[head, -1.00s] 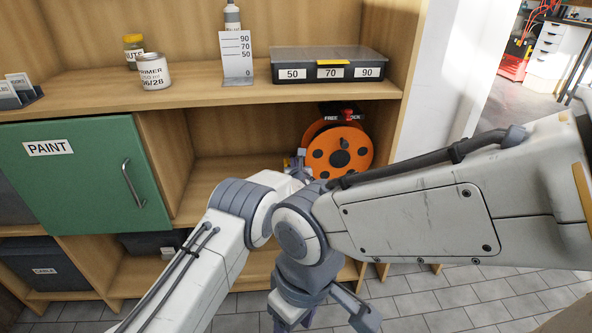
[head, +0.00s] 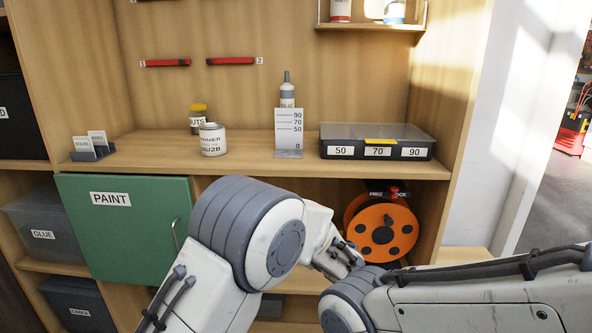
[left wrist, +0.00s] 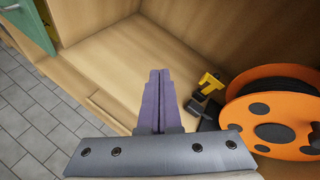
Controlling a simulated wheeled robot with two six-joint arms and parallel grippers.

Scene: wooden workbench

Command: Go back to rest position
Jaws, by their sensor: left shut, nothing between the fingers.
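My left arm (head: 275,240) reaches in from the left in the head view, with its wrist in front of the open lower compartment. In the left wrist view my left gripper (left wrist: 160,100) has its two purple fingers pressed together with nothing between them. They point over the bare wooden compartment floor (left wrist: 125,60), left of the orange cable reel (left wrist: 275,115). In the head view its fingertips cannot be made out. My right arm (head: 470,300) crosses from the right at the bottom; its gripper is below the picture.
The orange reel (head: 381,230) stands in the lower compartment, with a yellow and black object (left wrist: 207,90) beside it. Above, the shelf holds a primer can (head: 212,140), a height gauge (head: 289,135) and a labelled organiser box (head: 377,142). The green PAINT door (head: 125,225) is at the left.

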